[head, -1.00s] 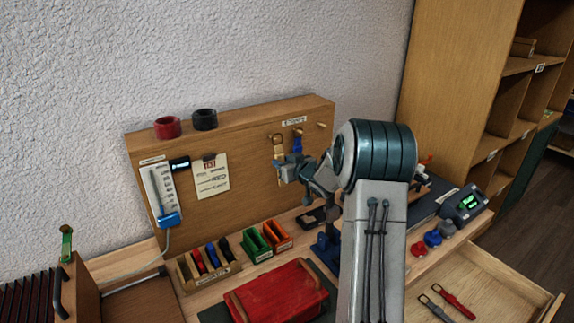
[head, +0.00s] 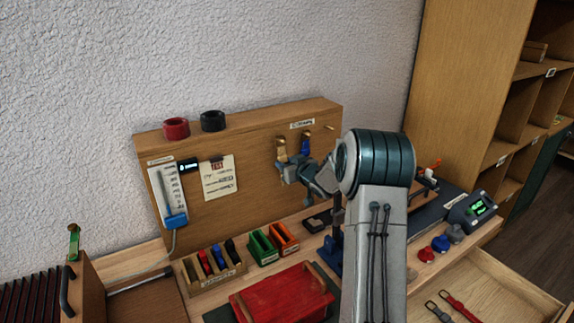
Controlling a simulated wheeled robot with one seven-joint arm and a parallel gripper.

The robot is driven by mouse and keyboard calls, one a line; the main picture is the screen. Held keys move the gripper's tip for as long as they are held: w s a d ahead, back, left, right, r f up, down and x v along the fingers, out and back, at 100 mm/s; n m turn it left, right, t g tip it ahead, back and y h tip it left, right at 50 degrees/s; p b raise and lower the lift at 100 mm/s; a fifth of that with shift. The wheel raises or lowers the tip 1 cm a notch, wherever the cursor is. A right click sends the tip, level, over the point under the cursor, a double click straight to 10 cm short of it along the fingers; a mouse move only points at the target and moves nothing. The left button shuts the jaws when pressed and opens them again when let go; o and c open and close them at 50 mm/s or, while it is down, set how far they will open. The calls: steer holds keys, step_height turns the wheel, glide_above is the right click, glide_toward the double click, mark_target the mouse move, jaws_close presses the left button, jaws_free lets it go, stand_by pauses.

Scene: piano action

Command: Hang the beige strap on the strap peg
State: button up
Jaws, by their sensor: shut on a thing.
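The strap pegs stick out of the upright wooden board (head: 250,165) under a small label, at its upper right. A beige strap (head: 281,146) shows at the left peg, its upper end at the peg. I cannot tell whether its loop is around the peg. My gripper (head: 284,168) is shut on the beige strap below that end, close to the board. The gripper hides the strap's lower part. A blue strap (head: 305,146) hangs from the middle peg just to the right. The right peg (head: 329,128) is bare.
Red (head: 176,128) and black (head: 212,121) rolls sit on the board's top. Green (head: 263,248) and orange (head: 285,238) holders and a red box (head: 283,300) stand below. An open drawer (head: 485,275) at the lower right holds dark and red straps.

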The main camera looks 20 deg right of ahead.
steer(key=o, duration=1)
steer(key=shift+o, duration=0.2)
steer(key=s+r+m+g+h+b, duration=0.1)
steer(key=s+r+g+h+b, duration=0.25)
steer(key=s, duration=1.25)
steer(key=s+a+f+g, duration=0.1)
steer(key=s+a+g, duration=0.2)
steer(key=s, duration=0.7)
steer(key=s+a+f+g, duration=0.1)
steer(key=s+a+g, duration=0.1)
steer(key=s+a, duration=0.5)
steer(key=s+a+f+m+g, duration=0.1)
steer(key=s+a+g, duration=0.2)
steer(key=s, duration=1)
steer(key=shift+s+a+f+g+p, duration=0.15)
steer(key=shift+s+a+g+p, duration=0.2)
steer(key=shift+a, duration=0.7)
steer(key=shift+w+y, duration=0.1)
steer(key=shift+y, duration=0.15)
